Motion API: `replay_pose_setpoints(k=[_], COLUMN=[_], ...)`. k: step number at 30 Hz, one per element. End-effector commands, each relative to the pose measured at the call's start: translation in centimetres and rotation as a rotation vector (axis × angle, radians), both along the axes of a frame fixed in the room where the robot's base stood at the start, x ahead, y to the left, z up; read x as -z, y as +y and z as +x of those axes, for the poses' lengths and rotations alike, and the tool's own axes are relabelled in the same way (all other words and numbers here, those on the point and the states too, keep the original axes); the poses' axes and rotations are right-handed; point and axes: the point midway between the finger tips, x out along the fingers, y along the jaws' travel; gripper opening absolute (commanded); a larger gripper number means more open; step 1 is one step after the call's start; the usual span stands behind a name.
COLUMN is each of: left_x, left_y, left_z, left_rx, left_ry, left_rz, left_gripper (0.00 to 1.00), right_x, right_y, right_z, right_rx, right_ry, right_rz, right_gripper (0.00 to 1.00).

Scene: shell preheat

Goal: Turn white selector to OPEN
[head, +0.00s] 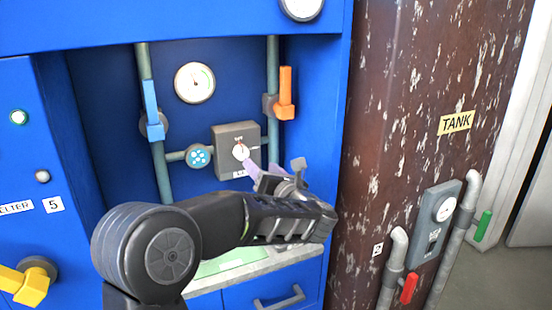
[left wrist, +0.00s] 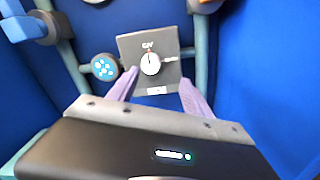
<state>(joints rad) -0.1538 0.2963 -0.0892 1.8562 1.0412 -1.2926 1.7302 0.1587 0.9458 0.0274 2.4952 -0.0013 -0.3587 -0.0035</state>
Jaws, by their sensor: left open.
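The white selector (head: 240,152) is a round knob with a red pointer, on a grey box inside the blue cabinet recess. It also shows in the left wrist view (left wrist: 151,64), its pointer up toward the upper label; another mark lies to its right. The lettering is too small to read surely. My left gripper (head: 260,172) is in front of the box, just below and right of the knob in the head view. In the left wrist view its purple fingers (left wrist: 158,88) are spread, below and either side of the knob, with nothing between them. My right gripper is not in view.
A blue lever (head: 152,108) and an orange lever (head: 286,92) sit on pipes beside the box. A blue-faced round fitting (head: 198,156) is just left of it. A gauge (head: 194,82) is above. A rusty column (head: 395,110) stands right of the recess.

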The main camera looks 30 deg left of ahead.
Motion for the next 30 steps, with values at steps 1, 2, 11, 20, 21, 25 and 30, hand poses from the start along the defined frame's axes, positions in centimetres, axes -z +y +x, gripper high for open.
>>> replay_pose_setpoints(k=[1,2,11,20,21,25,30], left_x=[0.0,-0.1,-0.1,-0.1,-0.1,-0.1,-0.1], left_y=[0.4,0.5,0.6,1.4,1.7,3.4,5.7], left_z=[-0.6,-0.8,-1.0,-0.5,-0.3,0.7,2.0], left_rx=[-0.029,-0.042,-0.048,-0.048,-0.048,-0.049,-0.049], left_ry=[-0.060,-0.092,-0.169,-0.166,-0.166,-0.165,-0.165], left_rz=[-0.037,-0.054,-0.095,-0.092,-0.092,-0.092,-0.092], left_gripper=[0.58,0.58,0.58,0.58,0.58,0.58,0.58], right_x=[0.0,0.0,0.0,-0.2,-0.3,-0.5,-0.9], right_y=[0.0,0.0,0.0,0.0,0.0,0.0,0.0], right_z=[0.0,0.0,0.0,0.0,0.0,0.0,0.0], right_rx=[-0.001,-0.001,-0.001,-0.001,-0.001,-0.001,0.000], right_ry=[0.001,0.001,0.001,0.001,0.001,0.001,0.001], right_rz=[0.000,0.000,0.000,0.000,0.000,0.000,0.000], right_gripper=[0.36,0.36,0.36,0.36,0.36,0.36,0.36])
